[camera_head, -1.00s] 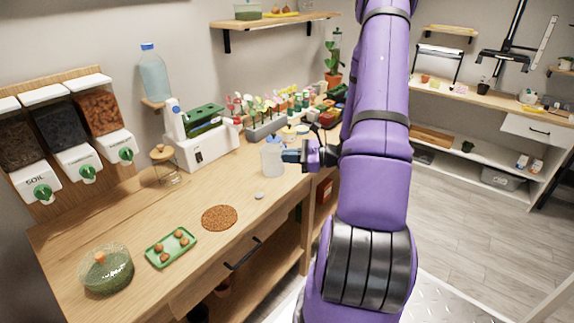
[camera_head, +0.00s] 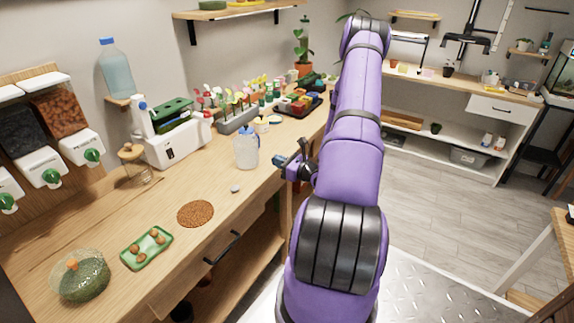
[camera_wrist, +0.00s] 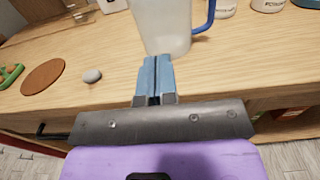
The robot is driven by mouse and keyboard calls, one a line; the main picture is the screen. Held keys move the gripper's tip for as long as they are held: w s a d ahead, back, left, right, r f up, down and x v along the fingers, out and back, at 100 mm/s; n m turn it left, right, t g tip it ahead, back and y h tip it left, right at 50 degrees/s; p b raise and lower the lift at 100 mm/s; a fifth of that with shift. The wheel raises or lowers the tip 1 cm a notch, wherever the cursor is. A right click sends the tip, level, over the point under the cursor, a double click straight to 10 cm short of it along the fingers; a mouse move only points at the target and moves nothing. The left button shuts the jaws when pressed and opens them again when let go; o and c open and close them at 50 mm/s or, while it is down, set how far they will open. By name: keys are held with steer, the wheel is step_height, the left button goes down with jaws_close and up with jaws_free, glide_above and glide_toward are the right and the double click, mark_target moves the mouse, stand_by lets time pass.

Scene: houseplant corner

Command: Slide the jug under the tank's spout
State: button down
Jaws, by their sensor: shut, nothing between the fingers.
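The jug (camera_head: 246,152) is translucent with a blue handle. It stands upright on the wooden counter near the front edge. My gripper (camera_head: 277,159) is shut and empty, to the right of the jug with a small gap in the head view. In the wrist view the blue fingertips (camera_wrist: 155,64) are together and point at the jug's lower body (camera_wrist: 162,25); its top is cut off. A bluish tank (camera_head: 116,72) with a blue cap stands on a small wall shelf at the back left. I cannot clearly make out its spout.
A grey pebble (camera_head: 235,188), a brown round mat (camera_head: 195,214) and a green tray (camera_head: 147,247) lie nearer. Bare counter lies between pebble and machine.

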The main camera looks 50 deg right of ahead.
mark_target(255, 152)
steer(key=w, duration=0.7)
steer(key=shift+w+a, duration=0.25)
steer(key=shift+a, duration=0.05)
steer(key=w, duration=0.6)
steer(key=w+a, duration=0.1)
steer(key=w, duration=1.1)
steer(key=shift+w+a, duration=0.15)
steer(key=shift+a, duration=0.1)
